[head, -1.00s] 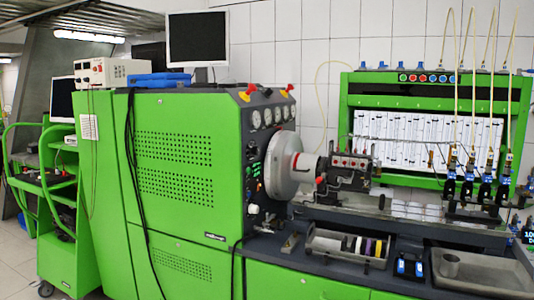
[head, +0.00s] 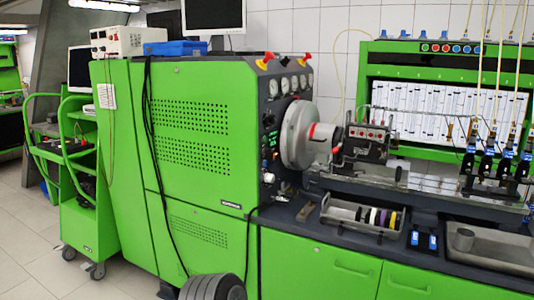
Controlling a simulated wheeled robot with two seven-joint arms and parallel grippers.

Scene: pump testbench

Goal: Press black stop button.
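The pump testbench has a dark control panel (head: 269,141) on the right edge of its green cabinet, seen at a steep angle. Small knobs, buttons and a green lit display (head: 273,139) show on it. They are too small for me to tell which one is the black stop button. A row of red, green and blue round buttons (head: 450,48) runs along the top of the green frame at the right. Neither of my grippers is in view.
The green cabinet (head: 205,135) fills the middle, with a large grey disc (head: 300,135) beside its panel. A tray (head: 358,221) with coloured rings lies on the bench. A green wheeled cart (head: 85,215) stands at left. Tiled floor (head: 40,240) is clear at front left.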

